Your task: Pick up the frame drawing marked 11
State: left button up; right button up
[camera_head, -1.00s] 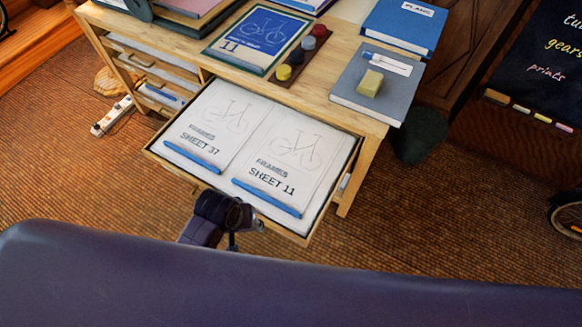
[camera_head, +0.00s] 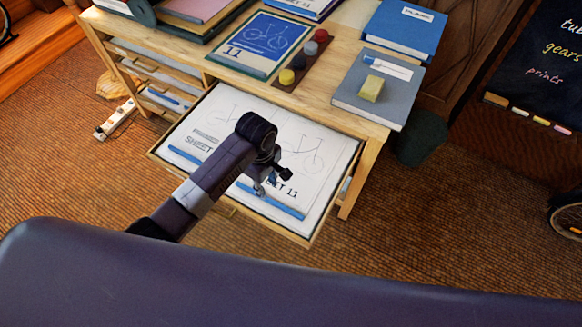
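The frame drawing marked SHEET 11 (camera_head: 318,150) lies flat in the right half of the open drawer (camera_head: 346,196), with a faint bicycle outline and a blue strip (camera_head: 285,207) along its near edge. A similar sheet (camera_head: 215,112) lies on its left; its number is hidden by my arm. My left gripper (camera_head: 272,183) is over the near left part of sheet 11, covering some of its lettering. Its fingers look apart with nothing between them. I cannot tell if they touch the paper. My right gripper is not in view.

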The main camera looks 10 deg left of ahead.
aim_at(269, 200)
pick_arm(q)
jog(key=shift+w+a+r+n, duration=0.15)
jog(key=shift+w+r+n, duration=0.05)
jog(key=shift+n, duration=0.1)
jog(key=shift+f, duration=0.2)
jog(key=f, duration=0.4)
jog(key=s+f, duration=0.1)
jog(key=f, duration=0.1)
jog(key=shift+f, duration=0.15)
jog(key=shift+d+f, duration=0.2)
jog(key=shift+f, duration=0.3)
grip_shut()
